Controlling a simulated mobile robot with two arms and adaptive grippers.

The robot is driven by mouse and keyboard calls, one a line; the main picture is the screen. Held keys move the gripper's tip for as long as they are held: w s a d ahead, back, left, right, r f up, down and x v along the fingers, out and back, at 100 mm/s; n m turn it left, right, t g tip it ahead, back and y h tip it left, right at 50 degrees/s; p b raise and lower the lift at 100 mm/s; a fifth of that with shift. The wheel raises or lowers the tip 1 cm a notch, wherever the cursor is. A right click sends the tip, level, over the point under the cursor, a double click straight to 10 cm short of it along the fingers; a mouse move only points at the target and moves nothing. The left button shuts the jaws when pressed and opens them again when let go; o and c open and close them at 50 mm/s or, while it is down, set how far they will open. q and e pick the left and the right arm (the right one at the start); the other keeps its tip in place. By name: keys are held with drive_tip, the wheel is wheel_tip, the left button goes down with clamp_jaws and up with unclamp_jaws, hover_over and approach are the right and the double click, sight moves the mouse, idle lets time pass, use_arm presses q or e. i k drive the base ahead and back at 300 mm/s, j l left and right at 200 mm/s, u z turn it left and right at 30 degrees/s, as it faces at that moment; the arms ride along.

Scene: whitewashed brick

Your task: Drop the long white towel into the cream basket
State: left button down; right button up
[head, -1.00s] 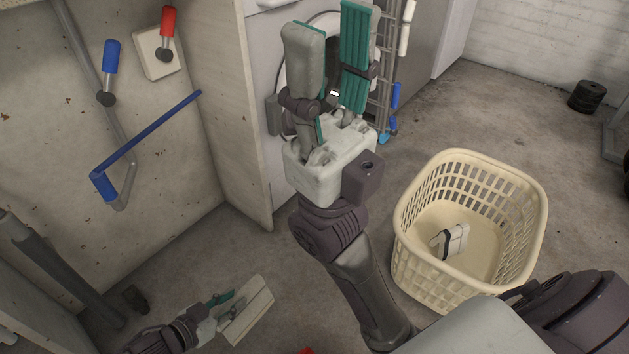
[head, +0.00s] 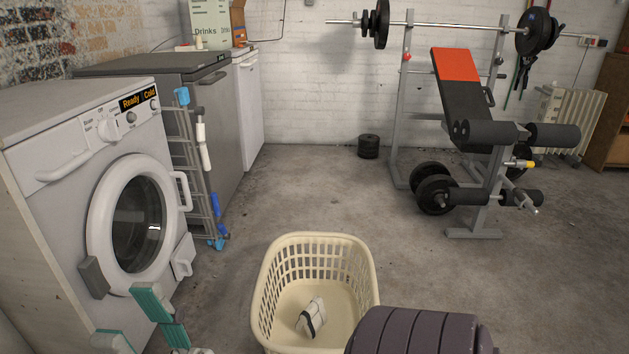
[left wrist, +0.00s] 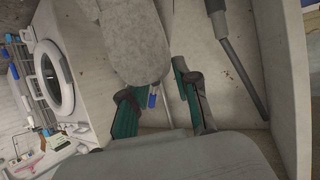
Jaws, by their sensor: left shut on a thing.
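The cream basket (head: 262,300) stands on the floor at the lower middle of the head view. A small white folded thing with a dark band (head: 311,318) lies inside it.
The washing machine (head: 105,190) and a folded drying rack (head: 192,170) stand on the left. A weight bench (head: 465,110) with a barbell (head: 450,25) is at the back right.

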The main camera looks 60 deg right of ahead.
sight(335, 330)
drive_tip(key=k+l, duration=0.1)
drive_tip(key=l, duration=0.25)
drive_tip(key=k+l, duration=0.15)
drive_tip(key=l, duration=0.2)
drive_tip(key=k+l, duration=0.1)
drive_tip(key=l, duration=0.25)
drive_tip(key=k+l, duration=0.1)
drive_tip(key=l, duration=0.25)
drive_tip(key=k+l, duration=0.15)
drive_tip(key=l, duration=0.2)
drive_tip(key=k+l, duration=0.1)
drive_tip(key=l, duration=0.25)
drive_tip(key=i+l, duration=0.1)
drive_tip(key=l, duration=0.4)
drive_tip(key=i+l, duration=0.1)
drive_tip(key=l, duration=0.35)
drive_tip(key=i+l, duration=0.1)
drive_tip(key=l, duration=0.4)
drive_tip(key=i+l, duration=0.1)
drive_tip(key=l, duration=0.35)
